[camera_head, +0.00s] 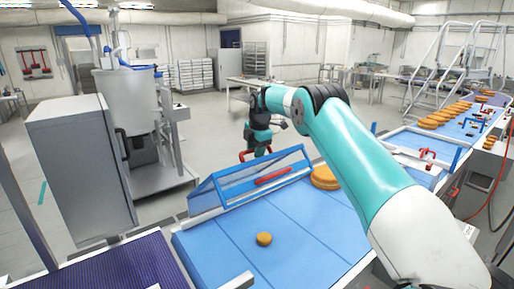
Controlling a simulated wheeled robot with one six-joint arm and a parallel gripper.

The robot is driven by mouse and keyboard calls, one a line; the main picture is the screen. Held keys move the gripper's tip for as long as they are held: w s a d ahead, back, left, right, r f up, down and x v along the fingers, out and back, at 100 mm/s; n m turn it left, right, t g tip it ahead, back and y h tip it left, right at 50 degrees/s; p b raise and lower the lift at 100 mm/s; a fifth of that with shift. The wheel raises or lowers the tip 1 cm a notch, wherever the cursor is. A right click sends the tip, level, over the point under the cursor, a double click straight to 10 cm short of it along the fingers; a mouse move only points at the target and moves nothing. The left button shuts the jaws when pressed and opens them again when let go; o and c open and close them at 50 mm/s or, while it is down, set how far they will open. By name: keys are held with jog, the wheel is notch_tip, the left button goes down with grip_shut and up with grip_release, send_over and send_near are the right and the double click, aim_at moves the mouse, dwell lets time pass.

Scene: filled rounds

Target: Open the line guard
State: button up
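The line guard (232,186), a see-through cover with a blue frame, stands across the blue conveyor in the head view. A red bar (273,176) shows at its right part. My gripper (258,152) hangs at the end of my teal and white arm, behind the guard's upper edge. A red piece (246,155) shows right at the gripper; I cannot tell whether it is a handle or whether the gripper touches it. The fingers are too small and dark to tell whether they are open or shut.
On the blue belt (315,215), a small round (264,239) lies in front of the guard and larger stacked rounds (325,177) lie to its right. A grey cabinet (82,165) and a mixing machine stand left. More rounds (435,120) line the belt at right.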

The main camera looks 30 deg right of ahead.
jog(key=shift+s+d+r+b, duration=0.15)
jog(key=shift+r+b, duration=0.15)
jog(key=shift+r, duration=0.5)
notch_tip(320, 180, up, 11)
jog(key=s, duration=0.2)
jog(key=shift+s, duration=0.15)
jog(key=shift+f, duration=0.1)
